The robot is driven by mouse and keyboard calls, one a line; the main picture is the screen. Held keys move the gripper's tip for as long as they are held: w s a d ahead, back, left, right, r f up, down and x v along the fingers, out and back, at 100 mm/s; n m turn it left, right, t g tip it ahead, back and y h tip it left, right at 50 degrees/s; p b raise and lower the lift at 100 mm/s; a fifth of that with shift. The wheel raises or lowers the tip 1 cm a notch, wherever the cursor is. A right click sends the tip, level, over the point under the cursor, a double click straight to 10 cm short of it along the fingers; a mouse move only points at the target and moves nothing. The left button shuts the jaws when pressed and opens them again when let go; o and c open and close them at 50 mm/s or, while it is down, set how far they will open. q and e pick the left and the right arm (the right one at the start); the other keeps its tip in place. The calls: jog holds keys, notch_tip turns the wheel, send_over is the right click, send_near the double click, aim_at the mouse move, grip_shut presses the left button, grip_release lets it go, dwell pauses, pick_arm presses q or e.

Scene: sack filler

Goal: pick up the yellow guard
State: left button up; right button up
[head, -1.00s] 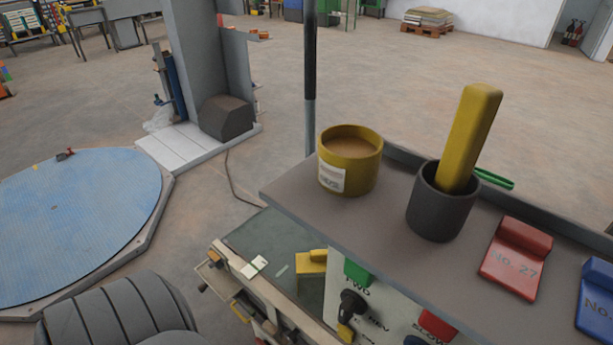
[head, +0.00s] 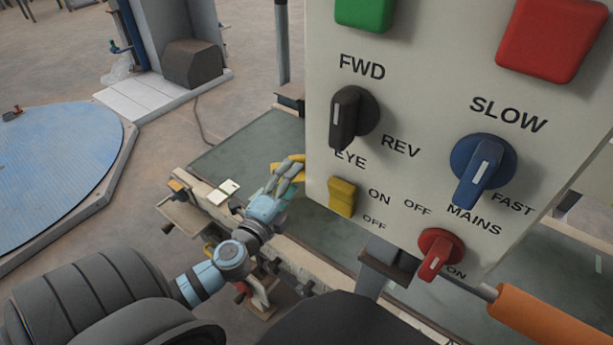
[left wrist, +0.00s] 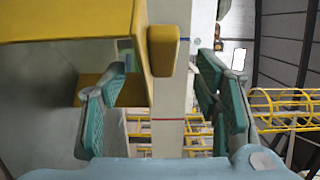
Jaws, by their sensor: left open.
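The yellow guard (head: 277,170) is on the green-grey bed (head: 235,156) beside the control panel in the head view. My gripper and the panel's edge hide part of it. My left gripper (head: 292,172) is at the guard with its fingers apart. In the left wrist view the guard (left wrist: 70,22) fills the upper left as a bent yellow sheet. Its small yellow block (left wrist: 163,50) shows between the two open fingers (left wrist: 163,82), nearer the left one. I cannot tell whether either finger touches it. My right gripper is not in view.
The control panel (head: 410,205), with knobs and buttons, stands close on the right of the gripper. A white card (head: 228,187) lies on the bed's left edge. An orange cylinder (head: 540,315) is at lower right. A blue round platform (head: 60,180) lies left.

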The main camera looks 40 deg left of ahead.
pick_arm(q)
jog(key=x, duration=0.6)
jog(key=shift+s, duration=0.15)
grip_shut()
